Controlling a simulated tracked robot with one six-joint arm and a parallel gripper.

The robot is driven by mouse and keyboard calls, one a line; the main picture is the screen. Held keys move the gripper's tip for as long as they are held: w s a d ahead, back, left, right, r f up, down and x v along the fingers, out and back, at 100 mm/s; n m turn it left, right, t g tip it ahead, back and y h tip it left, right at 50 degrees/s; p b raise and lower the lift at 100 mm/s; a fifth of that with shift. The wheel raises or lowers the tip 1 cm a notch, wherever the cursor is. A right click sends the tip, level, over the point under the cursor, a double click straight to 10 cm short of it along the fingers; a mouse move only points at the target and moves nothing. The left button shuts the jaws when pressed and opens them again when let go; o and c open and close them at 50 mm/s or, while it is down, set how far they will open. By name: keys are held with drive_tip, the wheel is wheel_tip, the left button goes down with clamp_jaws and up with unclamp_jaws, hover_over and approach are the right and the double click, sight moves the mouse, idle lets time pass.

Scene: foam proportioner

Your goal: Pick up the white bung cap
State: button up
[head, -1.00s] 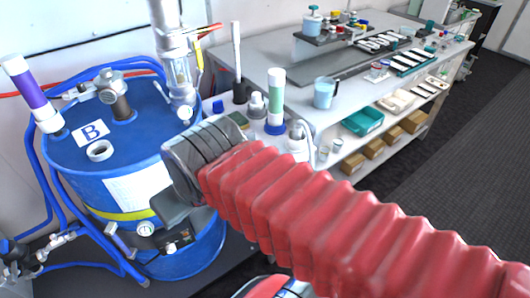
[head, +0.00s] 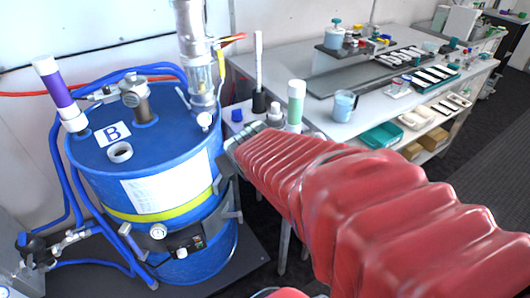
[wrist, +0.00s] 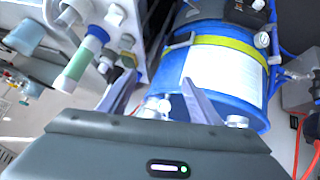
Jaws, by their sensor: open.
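A white ring-shaped cap (head: 119,152), which looks like the bung cap, lies on the front left of the blue drum's top (head: 170,150), just below the "B" label. In the wrist view, what looks like this cap (wrist: 237,121) shows at the drum's rim, right of the fingers, partly cut off by the gripper body. My gripper (head: 229,162) is at the drum's right side, well right of the cap. In the wrist view its two fingers (wrist: 160,85) are spread and nothing is between them. In the head view my red arm sleeve hides much of the gripper.
A metal fitting (head: 136,95) and a clear-tubed pump (head: 193,55) rise from the drum top. A purple-and-white tube (head: 58,92) stands at its left edge.

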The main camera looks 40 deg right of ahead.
drive_tip(key=d+f+t+h, duration=0.15)
drive_tip(key=d+f, duration=0.55)
drive_tip(key=d, duration=0.7)
drive_tip(key=s+d+f+m+t+y, duration=0.1)
drive_tip(key=s+d+f+t, duration=0.3)
drive_tip(key=f, duration=0.3)
drive_tip(key=shift+d, duration=0.15)
drive_tip(key=shift+y, duration=0.25)
